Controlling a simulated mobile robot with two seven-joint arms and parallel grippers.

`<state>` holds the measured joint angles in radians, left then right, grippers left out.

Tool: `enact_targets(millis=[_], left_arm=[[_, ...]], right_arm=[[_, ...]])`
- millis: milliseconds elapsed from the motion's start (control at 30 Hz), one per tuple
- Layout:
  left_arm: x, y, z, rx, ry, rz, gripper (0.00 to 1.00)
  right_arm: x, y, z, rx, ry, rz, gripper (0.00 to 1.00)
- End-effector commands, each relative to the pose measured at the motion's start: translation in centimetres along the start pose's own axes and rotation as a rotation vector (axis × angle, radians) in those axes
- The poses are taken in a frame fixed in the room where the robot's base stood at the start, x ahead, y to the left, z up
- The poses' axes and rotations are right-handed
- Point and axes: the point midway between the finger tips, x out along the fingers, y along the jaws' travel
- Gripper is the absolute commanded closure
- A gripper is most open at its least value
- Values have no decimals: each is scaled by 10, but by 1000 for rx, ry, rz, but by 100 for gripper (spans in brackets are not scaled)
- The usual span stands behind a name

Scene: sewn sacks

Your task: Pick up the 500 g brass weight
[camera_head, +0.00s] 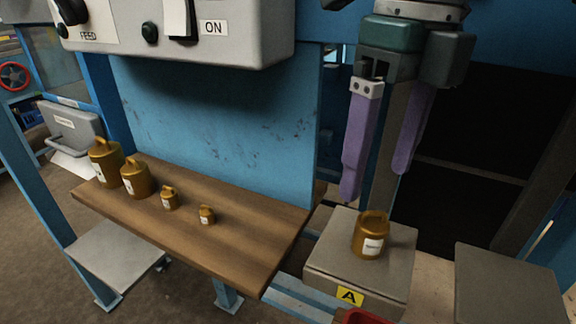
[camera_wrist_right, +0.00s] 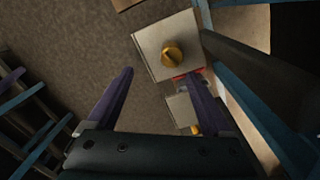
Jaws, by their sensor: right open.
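A brass weight (camera_head: 370,236) with a pale label stands upright on a grey block marked A (camera_head: 330,262); the label is too small to read surely. Several other brass weights of falling size, such as the largest (camera_head: 104,165) and the smallest (camera_head: 207,215), stand in a row on a wooden shelf (camera_head: 250,245). My right gripper (camera_head: 374,183) is open and empty, its purple fingers pointing down above the weight on the block, apart from it. The right wrist view shows a brass weight (camera_wrist_right: 172,54) on a pale block beyond the fingertips (camera_wrist_right: 159,74). My left gripper is out of view.
A grey control box (camera_head: 190,35) hangs above the shelf, before a blue panel (camera_head: 215,130). Another grey block (camera_head: 505,285) stands at the right, with a bare top. Part of a red thing (camera_head: 363,317) shows below the block marked A. Blue posts frame the left side.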

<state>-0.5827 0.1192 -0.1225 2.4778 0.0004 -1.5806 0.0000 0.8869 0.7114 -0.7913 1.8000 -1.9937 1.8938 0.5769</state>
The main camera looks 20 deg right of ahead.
Motion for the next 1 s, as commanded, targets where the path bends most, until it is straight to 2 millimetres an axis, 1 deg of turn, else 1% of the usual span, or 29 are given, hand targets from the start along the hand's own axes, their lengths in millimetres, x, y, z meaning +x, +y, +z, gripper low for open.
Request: enact_targets(millis=[33, 100, 300, 467, 633, 733, 833, 1000], left_arm=[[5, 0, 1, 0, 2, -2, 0], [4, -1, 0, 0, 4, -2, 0], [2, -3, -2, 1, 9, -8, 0], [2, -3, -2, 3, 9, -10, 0], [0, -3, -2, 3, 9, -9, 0], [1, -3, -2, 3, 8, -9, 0], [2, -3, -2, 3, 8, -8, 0], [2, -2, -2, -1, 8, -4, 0]], right_arm=[[4, -8, -1, 13, 9, -28, 15], [9, -12, -3, 21, 19, -47, 15], [38, -14, -4, 20, 21, -46, 15], [52, -15, -4, 19, 20, -45, 15], [77, -23, -3, 20, 23, -45, 15], [92, -23, -3, 18, 21, -44, 15], [99, -24, -3, 17, 19, -45, 15], [100, -24, -2, 16, 17, -46, 15]])
